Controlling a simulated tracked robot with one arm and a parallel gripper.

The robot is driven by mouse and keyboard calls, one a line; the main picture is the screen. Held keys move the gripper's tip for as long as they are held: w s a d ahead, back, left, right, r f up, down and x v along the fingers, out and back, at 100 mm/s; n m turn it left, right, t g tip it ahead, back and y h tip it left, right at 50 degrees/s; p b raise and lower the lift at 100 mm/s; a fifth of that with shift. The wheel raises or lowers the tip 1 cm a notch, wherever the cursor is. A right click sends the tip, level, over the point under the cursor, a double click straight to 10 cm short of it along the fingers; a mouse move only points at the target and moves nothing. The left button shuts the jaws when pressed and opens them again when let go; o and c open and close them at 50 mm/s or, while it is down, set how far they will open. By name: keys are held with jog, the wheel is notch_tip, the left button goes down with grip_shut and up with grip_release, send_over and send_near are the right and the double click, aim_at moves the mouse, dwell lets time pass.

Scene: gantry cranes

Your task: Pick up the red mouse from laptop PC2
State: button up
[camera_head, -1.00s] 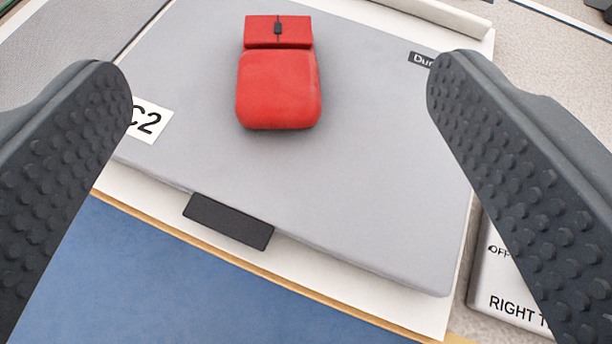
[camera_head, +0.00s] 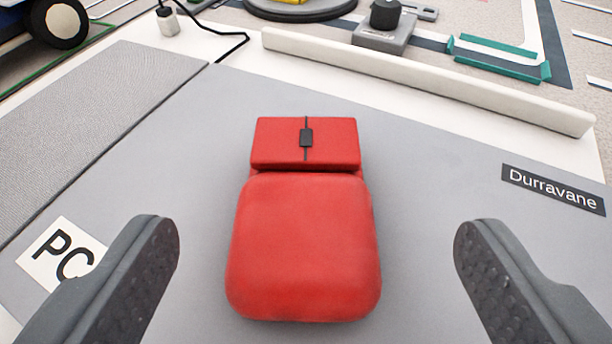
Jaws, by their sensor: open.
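The red mouse (camera_head: 304,245) lies flat on the grey closed lid of the laptop (camera_head: 430,200), in the middle of the view. It has a separate front button part with a small black wheel, pointing away from me. A white label reading "PC" (camera_head: 62,254) is at the left of the lid, its right end hidden by my finger. A dark "Durravane" plate is at the right. My gripper (camera_head: 316,240) is open, one finger on each side of the mouse. Both fingers are apart from it with clear gaps.
A long pale raised strip (camera_head: 420,80) runs behind the laptop. Beyond it are a grey block with a black knob (camera_head: 385,30), teal edging (camera_head: 500,55) and a round dark base (camera_head: 300,8). A black wheel (camera_head: 60,22) and a cable are at the upper left.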

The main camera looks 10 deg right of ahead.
aim_at(304, 198)
jog(key=shift+a+f+b+x, duration=0.15)
jog(key=shift+b+x, duration=0.3)
jog(key=shift+x, duration=0.85)
jog(key=shift+a+f+b+x, duration=0.1)
jog(key=shift+b+x, duration=0.3)
jog(key=shift+x, duration=0.9)
jog(key=shift+s, duration=0.1)
jog(key=c, duration=1.1)
